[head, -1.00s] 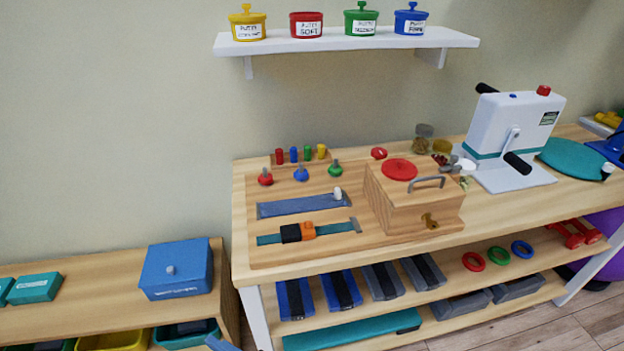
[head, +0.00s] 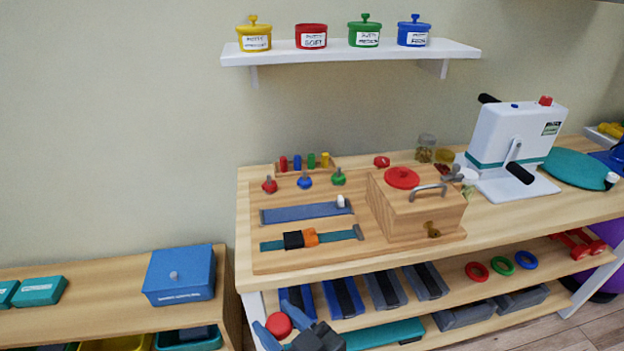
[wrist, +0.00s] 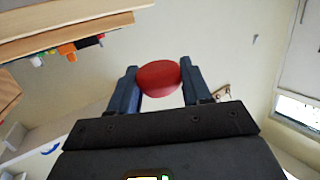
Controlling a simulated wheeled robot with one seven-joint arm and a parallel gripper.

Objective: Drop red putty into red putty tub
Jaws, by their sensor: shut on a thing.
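The red putty tub (head: 311,36) stands on the white wall shelf, between the yellow and green tubs. Its label reads "PUTTY SOFT", and it shows no knob on top, unlike its neighbours. My gripper (head: 282,320) is at the bottom of the head view, in front of the table's lower shelf and well below the tub. It is shut on the red putty (head: 279,325), a smooth rounded lump. In the wrist view the putty (wrist: 158,77) sits between both blue fingers. The inside of the tub is hidden.
Yellow (head: 254,37), green (head: 364,34) and blue (head: 413,35) tubs with knobbed lids share the shelf (head: 345,52). Below, the table holds a wooden activity board (head: 300,262) with a box (head: 415,210) and a white machine (head: 515,140). The wall between shelf and table is clear.

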